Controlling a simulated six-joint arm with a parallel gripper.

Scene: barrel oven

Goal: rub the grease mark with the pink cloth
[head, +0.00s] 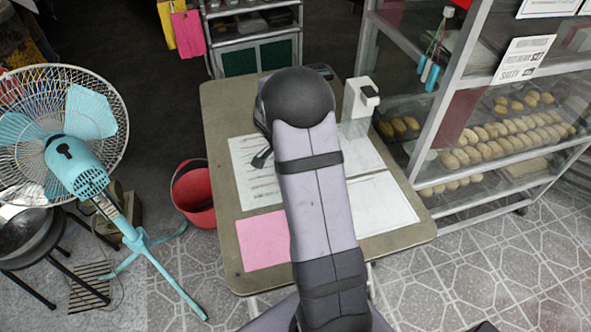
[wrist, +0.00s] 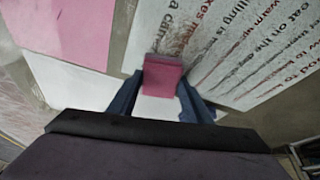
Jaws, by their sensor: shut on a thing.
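In the wrist view, my gripper (wrist: 161,84) has its two blue fingers on either side of a small, folded-looking pink cloth (wrist: 163,73) and is shut on it. The cloth is over the table, by the edge of a white sheet with red and black print (wrist: 245,50). I cannot tell whether it touches the surface below. In the head view my arm hides the gripper and the held cloth.
On the table (head: 228,118) lie a flat pink sheet (head: 262,241) and white sheets (head: 385,205). A white pump bottle (head: 357,100) stands at the back right. A bread rack (head: 470,120) stands right; a red bucket (head: 194,192) and blue fan (head: 75,165) stand left.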

